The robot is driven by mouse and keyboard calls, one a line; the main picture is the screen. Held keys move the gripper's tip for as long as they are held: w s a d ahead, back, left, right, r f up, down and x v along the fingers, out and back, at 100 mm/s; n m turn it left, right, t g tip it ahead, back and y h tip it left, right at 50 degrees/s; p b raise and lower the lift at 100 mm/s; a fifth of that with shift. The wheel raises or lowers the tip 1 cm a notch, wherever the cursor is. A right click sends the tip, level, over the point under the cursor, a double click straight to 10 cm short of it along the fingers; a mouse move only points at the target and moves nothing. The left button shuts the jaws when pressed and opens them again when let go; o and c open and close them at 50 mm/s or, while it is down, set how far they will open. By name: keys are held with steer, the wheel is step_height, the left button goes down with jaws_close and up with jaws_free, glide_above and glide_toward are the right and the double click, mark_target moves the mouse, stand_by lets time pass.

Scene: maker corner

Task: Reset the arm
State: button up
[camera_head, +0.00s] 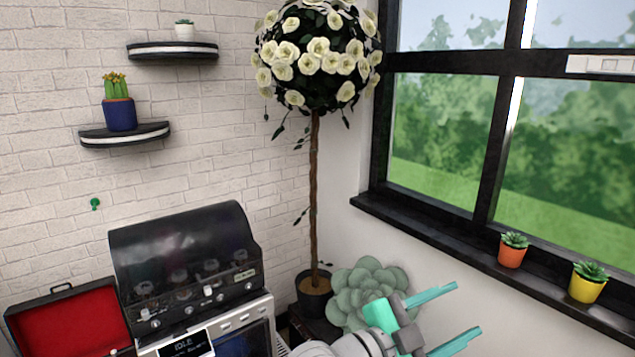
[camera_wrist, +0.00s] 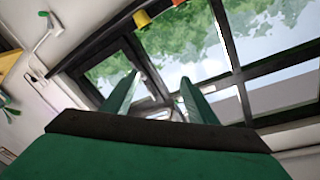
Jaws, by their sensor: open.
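My gripper (camera_head: 468,314) shows at the lower right of the head view, with its two teal fingers spread wide apart and nothing between them. It is raised in front of the large pale-green succulent and below the window sill. In the wrist view my gripper (camera_wrist: 160,95) has two green fingers standing apart, with the window behind the gap. My gripper touches nothing that I can see. Most of my arm is out of the head view.
A black-hooded machine (camera_head: 185,255) stands at lower left beside an open red-lined case (camera_head: 70,325). A potted rose tree (camera_head: 314,200) stands in the corner. The window sill (camera_head: 450,245) carries an orange pot (camera_head: 512,256) and a yellow pot (camera_head: 584,289). Wall shelves (camera_head: 125,136) hang at left.

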steer(key=w+a+f+n+t+y, duration=0.35)
steer(key=a+f+n+t, duration=0.25)
steer(key=f+n+t, duration=0.6)
steer(key=s+a+f+n+y, duration=0.7)
steer(key=f+n+y, duration=0.2)
steer(key=f+n, duration=0.15)
steer(key=s+a+f+g+y, duration=0.1)
steer(key=s+a+f, duration=0.2)
steer(key=s, duration=0.6)
steer(key=s+a+f+m+g+y, duration=0.1)
steer(key=s+a+f, duration=0.2)
steer(key=s, duration=0.7)
steer(key=s+a+f+m+g+y, duration=0.1)
steer(key=s+a+f+g+y, duration=0.1)
steer(key=s+f, duration=0.5)
steer(key=s+a, duration=0.1)
steer(key=s, duration=0.1)
steer(key=shift+s+a, duration=0.3)
steer(key=shift+s, duration=0.05)
